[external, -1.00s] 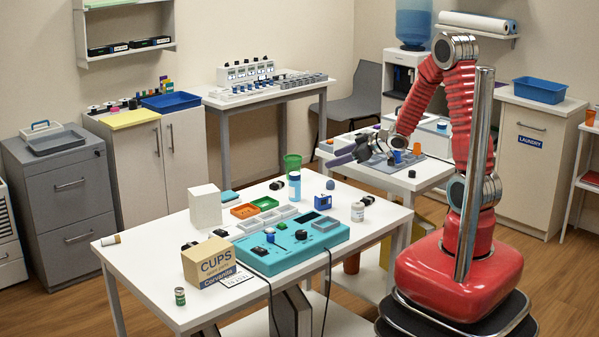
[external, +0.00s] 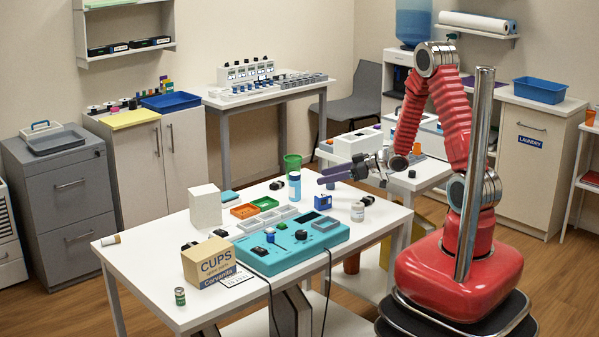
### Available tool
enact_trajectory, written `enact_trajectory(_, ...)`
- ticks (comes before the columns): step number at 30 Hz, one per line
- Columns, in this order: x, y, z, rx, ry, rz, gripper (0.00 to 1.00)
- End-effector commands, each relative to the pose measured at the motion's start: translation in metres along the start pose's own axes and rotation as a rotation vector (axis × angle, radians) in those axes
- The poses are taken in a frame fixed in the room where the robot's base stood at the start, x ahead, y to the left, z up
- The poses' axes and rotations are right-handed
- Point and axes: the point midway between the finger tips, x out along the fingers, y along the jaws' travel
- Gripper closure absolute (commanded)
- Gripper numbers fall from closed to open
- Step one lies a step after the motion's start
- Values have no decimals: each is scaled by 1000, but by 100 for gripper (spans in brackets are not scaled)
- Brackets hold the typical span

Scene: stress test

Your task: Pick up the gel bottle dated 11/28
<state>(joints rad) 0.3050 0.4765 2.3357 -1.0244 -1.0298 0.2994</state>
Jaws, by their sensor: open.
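My gripper (external: 322,176) is open and empty above the back right of the white table (external: 150,275), its dark fingers pointing left. A blue bottle (external: 294,187) stands upright at the table's back, left of the fingers and apart from them in the picture. A pale jar (external: 357,212) with a label stands near the right edge. A small green-labelled jar (external: 180,296) stands at the front left corner. No date is readable on any of them, so I cannot tell which is the gel bottle dated 11/28.
A teal device (external: 292,244) with cables fills the table's middle. A cardboard cups box (external: 210,264) and a white block (external: 205,207) stand left. Orange (external: 244,211) and green (external: 265,203) trays lie behind it, with a green cup (external: 292,166) farther back. The front left tabletop is mostly clear.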

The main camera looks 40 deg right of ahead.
Motion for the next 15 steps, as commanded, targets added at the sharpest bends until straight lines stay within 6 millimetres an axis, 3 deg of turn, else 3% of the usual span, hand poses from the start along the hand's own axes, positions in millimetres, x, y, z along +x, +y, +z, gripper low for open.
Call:
enact_trajectory(9, 49, -2, 0, -1, 0, -3, 44)
enact_trajectory(15, 72, -1, 0, -1, 0, -1, 44)
